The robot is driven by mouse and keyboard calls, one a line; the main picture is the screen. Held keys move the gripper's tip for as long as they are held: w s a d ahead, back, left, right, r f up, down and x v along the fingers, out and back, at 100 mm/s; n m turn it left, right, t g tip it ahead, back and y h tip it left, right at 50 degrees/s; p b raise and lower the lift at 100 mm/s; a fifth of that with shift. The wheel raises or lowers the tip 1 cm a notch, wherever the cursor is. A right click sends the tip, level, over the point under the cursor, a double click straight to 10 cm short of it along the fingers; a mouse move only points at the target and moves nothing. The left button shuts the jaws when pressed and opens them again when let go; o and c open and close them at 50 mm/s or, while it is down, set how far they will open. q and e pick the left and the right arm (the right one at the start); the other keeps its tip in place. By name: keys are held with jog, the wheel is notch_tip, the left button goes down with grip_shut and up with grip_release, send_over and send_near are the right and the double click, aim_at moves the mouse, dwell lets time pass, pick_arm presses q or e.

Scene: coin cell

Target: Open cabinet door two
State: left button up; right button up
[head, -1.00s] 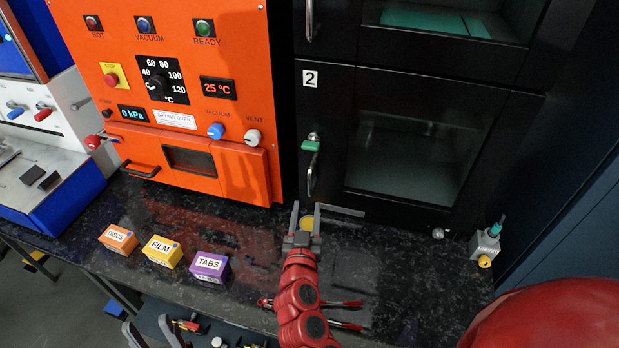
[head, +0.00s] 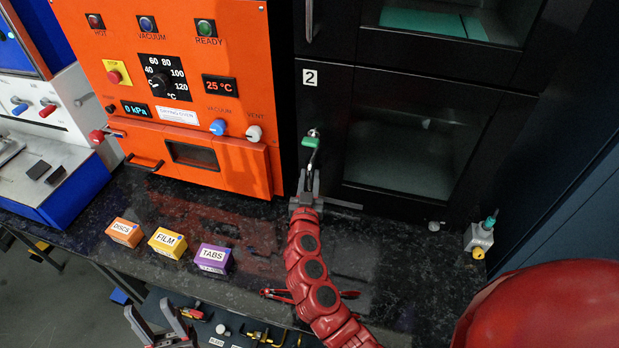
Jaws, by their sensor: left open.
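Cabinet door two (head: 325,110) is black, with a "2" label (head: 310,77) and a dark window (head: 410,155). It looks shut. A green-ended latch (head: 311,142) sits at its left edge, above an upright metal handle (head: 309,164). My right gripper (head: 308,181) is at the handle's lower part, with its fingers around or just in front of it; whether they grip it is unclear. My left gripper (head: 160,322) is open and empty at the bottom left, below the bench's front edge.
The black bench top (head: 390,260) is mostly clear. Orange (head: 124,232), yellow (head: 167,242) and purple (head: 213,258) boxes stand left of my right arm. The orange oven (head: 200,110) stands close left of the door. A small grey box (head: 480,238) is at the right.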

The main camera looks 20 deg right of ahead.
grip_shut()
dwell(1.1)
